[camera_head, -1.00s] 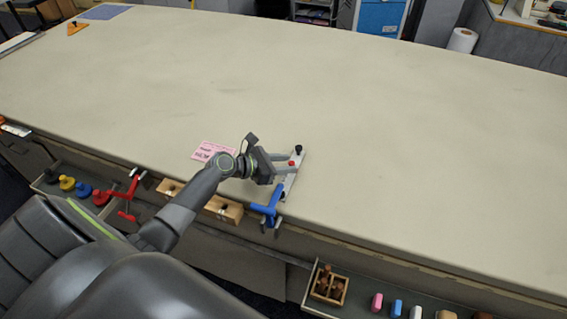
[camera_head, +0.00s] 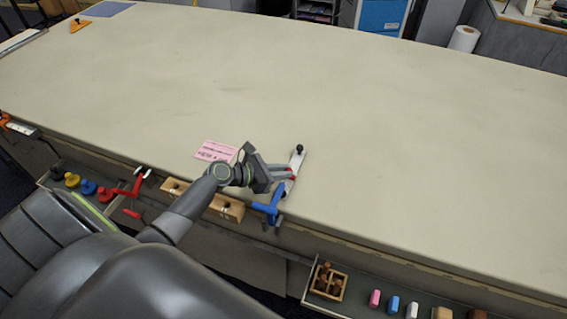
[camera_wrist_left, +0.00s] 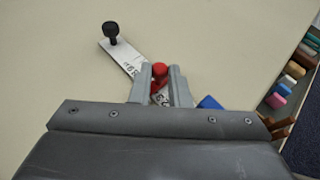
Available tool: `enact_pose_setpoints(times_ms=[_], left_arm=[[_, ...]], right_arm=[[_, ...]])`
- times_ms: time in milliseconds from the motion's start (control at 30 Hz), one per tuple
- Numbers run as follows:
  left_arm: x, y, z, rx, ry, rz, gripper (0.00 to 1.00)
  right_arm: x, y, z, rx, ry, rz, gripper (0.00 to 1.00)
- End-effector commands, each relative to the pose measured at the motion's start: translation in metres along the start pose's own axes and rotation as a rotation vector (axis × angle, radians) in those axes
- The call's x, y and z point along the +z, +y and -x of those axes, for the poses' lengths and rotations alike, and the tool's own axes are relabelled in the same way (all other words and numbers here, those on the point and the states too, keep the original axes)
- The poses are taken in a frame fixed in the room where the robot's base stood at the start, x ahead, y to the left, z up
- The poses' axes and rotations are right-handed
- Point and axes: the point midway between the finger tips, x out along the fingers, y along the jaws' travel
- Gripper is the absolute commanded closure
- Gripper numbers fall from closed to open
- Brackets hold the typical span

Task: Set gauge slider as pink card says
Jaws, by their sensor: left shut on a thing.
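The gauge (camera_head: 299,161) is a narrow pale metal bar lying on the table near its front edge. A black knob (camera_head: 300,148) stands at its far end, and it also shows in the left wrist view (camera_wrist_left: 111,31). My left gripper (camera_head: 291,174) is shut on the red slider knob (camera_wrist_left: 160,71), which sits between its two fingers. Marks on the bar show in the wrist view but are too small to read surely. The pink card (camera_head: 215,151) lies flat left of the gripper; its print is too small to read. My right gripper is out of view.
A blue clamp (camera_head: 269,207) stands at the table edge by the gauge's near end. A red clamp (camera_head: 131,187) and wooden blocks (camera_head: 227,208) are along the front edge. The cloth table (camera_head: 400,150) beyond is clear.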

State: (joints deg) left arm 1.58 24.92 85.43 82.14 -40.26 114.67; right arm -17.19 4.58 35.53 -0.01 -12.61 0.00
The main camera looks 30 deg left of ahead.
Motion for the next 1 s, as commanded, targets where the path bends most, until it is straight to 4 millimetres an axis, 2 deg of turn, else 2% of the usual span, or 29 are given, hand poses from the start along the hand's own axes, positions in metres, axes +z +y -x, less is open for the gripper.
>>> enact_pose_setpoints(times_ms=[167,200,367,800,1000], left_arm=[[0.001,0.001,-0.001,0.001,-0.002,-0.003,1.00],[0.001,0.001,-0.001,0.001,-0.002,-0.003,0.81],[0.001,0.001,-0.001,0.001,-0.002,-0.002,0.62],[0.001,0.001,-0.002,0.000,-0.002,-0.002,0.62],[0.001,0.011,-0.012,0.001,-0.003,-0.005,0.62]], right_arm=[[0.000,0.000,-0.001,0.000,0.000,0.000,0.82],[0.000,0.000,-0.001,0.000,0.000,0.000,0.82],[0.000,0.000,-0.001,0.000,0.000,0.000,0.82],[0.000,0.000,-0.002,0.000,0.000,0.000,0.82],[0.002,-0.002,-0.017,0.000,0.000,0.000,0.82]])
